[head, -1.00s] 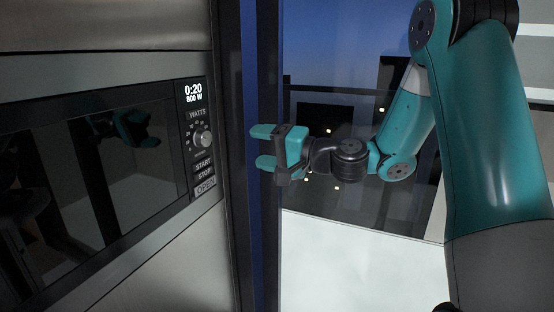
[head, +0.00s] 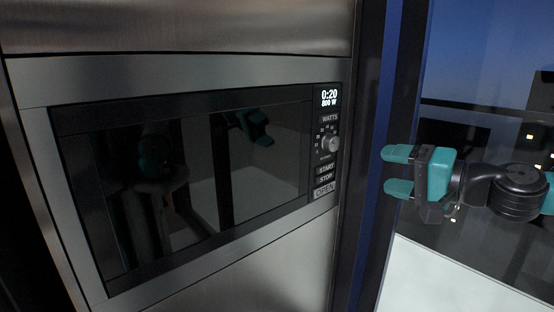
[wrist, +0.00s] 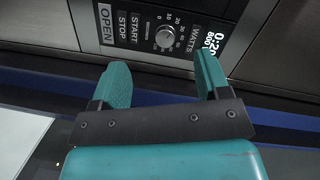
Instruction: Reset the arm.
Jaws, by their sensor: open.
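My gripper (head: 398,172) is at the right of the head view, with its two teal fingers apart and nothing between them. It points left toward the microwave front. In the wrist view my gripper (wrist: 162,84) shows open and empty, with the microwave's control panel (wrist: 165,30) beyond the fingertips. The fingers appear apart from the panel. My wrist and forearm run off the right edge of the head view.
A built-in microwave (head: 200,180) with a closed dark glass door sits in a steel cabinet (head: 230,265). Its display (head: 329,97) reads 0:20 and 800 W. A dark, blue-edged window frame (head: 385,120) stands behind the fingers, with a night-time window (head: 490,60) to the right.

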